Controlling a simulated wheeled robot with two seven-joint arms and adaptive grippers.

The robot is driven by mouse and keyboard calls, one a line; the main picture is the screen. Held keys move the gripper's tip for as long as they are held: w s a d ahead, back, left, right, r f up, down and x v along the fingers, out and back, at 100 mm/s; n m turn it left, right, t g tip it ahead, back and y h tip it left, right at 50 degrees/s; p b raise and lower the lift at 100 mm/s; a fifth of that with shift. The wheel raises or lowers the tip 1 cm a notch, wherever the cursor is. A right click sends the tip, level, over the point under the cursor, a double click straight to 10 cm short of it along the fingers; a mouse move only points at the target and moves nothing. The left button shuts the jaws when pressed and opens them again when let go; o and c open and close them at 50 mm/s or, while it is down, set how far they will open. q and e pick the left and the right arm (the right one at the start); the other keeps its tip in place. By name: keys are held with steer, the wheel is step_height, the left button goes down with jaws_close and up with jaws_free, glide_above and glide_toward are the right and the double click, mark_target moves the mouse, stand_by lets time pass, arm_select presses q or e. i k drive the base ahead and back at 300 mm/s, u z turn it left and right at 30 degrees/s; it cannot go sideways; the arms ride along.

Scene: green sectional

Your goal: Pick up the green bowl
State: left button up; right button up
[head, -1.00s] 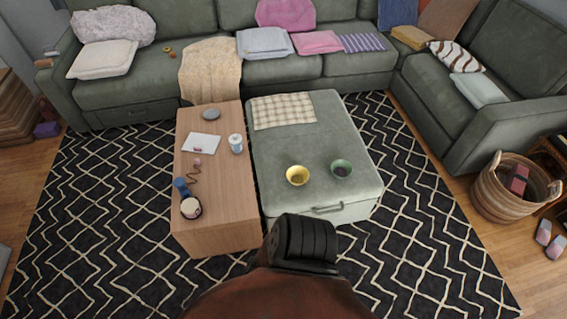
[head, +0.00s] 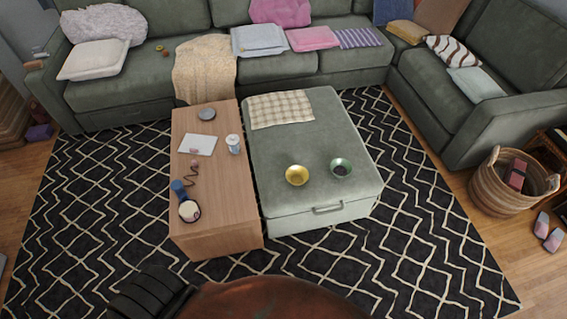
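The green bowl (head: 341,168) sits upright on the green ottoman (head: 318,140), near its front right. A yellow bowl (head: 297,175) stands just left of it on the same ottoman, with a small gap between them. Neither of my grippers shows in the head view. Only a dark and reddish-brown part of my own body shows at the bottom edge, well short of the ottoman. Nothing covers the green bowl.
A wooden coffee table (head: 228,208) stands left of the ottoman, holding several small items. A checkered cloth (head: 281,109) lies on the ottoman's far end. A wicker basket (head: 490,190) stands at right. Patterned rug (head: 420,235) lies clear in front and right.

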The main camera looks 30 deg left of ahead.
mark_target(340, 168)
steer(key=u, duration=0.75)
steer(key=i, duration=0.85)
steer(key=z, duration=0.5)
